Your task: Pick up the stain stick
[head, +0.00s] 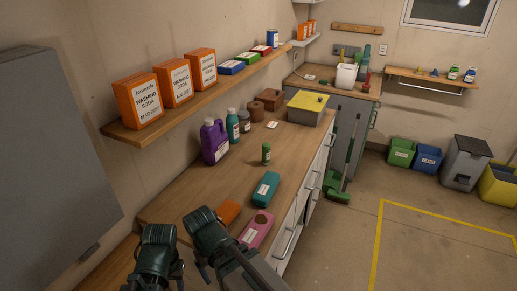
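A small green upright stick with a pale label, which looks like the stain stick (266,153), stands on the wooden counter (190,190). It is behind a teal labelled pack, and nothing touches it. My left gripper (155,270) is at the bottom edge, left of the counter's near end. My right gripper (205,245) is beside it, near the counter's front corner. Both are well short of the stick. Their fingertips are not clear, so I cannot tell whether they are open or shut.
A purple jug (214,142), a teal bottle (232,125) and brown containers stand behind the stick. A teal pack (266,188), a pink item (257,228) and an orange item (228,211) lie nearer. A shelf (130,134) with orange boxes overhangs the back.

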